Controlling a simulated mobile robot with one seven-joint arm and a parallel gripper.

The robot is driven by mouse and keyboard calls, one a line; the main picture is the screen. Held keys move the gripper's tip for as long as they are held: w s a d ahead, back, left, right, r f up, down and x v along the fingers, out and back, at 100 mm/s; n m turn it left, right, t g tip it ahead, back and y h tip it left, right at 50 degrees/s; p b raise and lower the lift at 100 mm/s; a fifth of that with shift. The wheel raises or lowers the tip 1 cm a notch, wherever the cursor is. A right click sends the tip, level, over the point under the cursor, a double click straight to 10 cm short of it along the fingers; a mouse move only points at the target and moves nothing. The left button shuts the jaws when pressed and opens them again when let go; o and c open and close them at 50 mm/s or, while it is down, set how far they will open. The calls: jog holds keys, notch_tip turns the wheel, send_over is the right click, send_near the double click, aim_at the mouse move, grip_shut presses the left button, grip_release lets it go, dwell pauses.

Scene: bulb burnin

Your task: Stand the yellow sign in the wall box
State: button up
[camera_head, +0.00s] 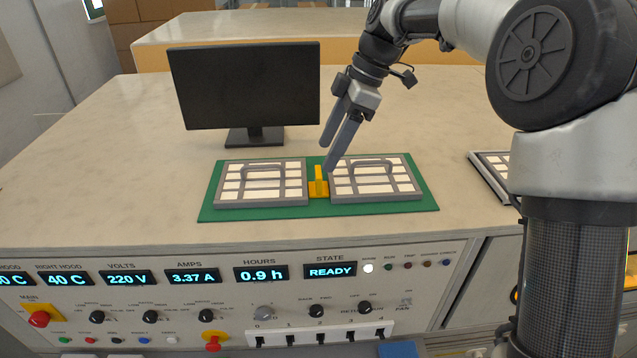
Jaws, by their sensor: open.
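My gripper (328,154) is open, with its two fingers pointing down above the green mat, near the gap between the two grey-framed grids. Nothing shows between the fingers. A small upright yellow piece (318,187) stands in that gap, just below the fingertips in the picture. I cannot tell whether it is the yellow sign or a fixed part, nor whether a finger touches it. I cannot make out a wall box. A bit of yellow (631,265) shows at the far right edge, mostly hidden behind my arm.
The left grid (261,204) and right grid (377,198) have raised handles and lie on the green mat (209,205). A black monitor (245,85) stands behind. Another grid (488,170) lies at the right. The front panel (150,335) carries displays and knobs. The left tabletop is clear.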

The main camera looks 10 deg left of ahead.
aim_at(320, 171)
jog(key=p+x, duration=0.1)
jog(key=x, duration=0.4)
jog(key=shift+f, duration=0.4)
jog(key=shift+r, duration=0.1)
jog(key=c, duration=1.2)
